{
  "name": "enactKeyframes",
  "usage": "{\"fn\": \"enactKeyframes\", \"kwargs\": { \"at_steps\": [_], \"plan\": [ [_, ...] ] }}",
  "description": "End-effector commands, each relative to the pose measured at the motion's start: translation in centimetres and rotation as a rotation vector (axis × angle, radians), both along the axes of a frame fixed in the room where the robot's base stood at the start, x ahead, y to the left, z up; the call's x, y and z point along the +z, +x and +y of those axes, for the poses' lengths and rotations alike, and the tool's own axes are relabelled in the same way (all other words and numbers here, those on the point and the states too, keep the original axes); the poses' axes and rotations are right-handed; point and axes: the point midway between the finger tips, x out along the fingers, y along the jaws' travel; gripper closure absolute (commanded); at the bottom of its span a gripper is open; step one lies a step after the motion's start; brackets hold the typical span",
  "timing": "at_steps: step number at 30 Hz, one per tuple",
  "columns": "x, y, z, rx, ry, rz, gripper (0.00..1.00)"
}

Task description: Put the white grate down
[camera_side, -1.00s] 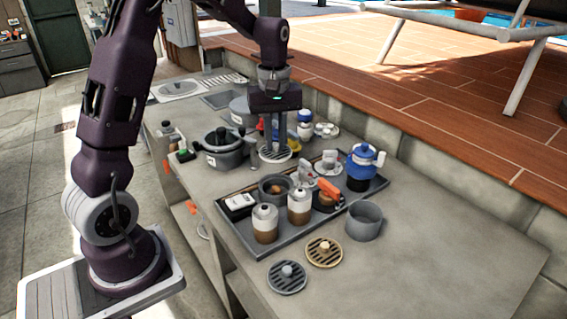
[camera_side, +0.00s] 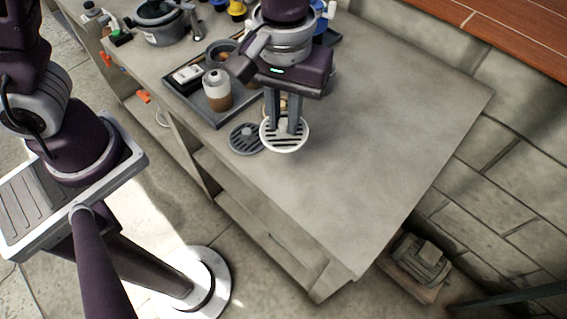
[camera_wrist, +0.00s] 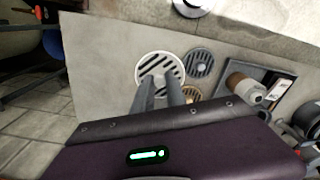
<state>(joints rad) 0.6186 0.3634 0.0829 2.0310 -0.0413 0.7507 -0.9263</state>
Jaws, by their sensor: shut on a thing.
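The white grate (camera_side: 286,145) is a round white-rimmed disc with dark slots. My gripper (camera_side: 286,128) is shut on the middle of it from above. In the wrist view the white grate (camera_wrist: 160,68) lies beyond the fingertips of my gripper (camera_wrist: 160,88). It hangs over or rests on the grey counter (camera_side: 370,130); I cannot tell whether it touches. In the side view it overlaps the edge of a grey grate (camera_side: 243,139); in the wrist view the grey grate (camera_wrist: 198,63) shows beside it with a narrow gap.
A tan grate (camera_wrist: 191,95) lies close by, partly hidden by my fingers. A dark tray (camera_side: 212,118) with a brown-and-white jar (camera_side: 217,92) stands behind. The counter to the right is bare, up to its front edge (camera_side: 290,235).

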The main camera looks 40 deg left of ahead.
Motion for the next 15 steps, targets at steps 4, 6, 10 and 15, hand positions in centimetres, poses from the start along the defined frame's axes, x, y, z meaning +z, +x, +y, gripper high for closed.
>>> {"fn": "enactKeyframes", "kwargs": {
  "at_steps": [4, 6, 10, 15],
  "plan": [
    [-2.3, -1.0, -0.6, -0.027, 0.004, 0.005, 1.0],
    [-4.1, -1.0, -0.6, -0.026, 0.005, 0.007, 1.0],
    [-6.3, -0.9, -0.6, -0.025, 0.003, 0.003, 1.0],
    [-9.5, -0.9, -0.6, -0.024, 0.002, 0.004, 1.0]
  ]
}}
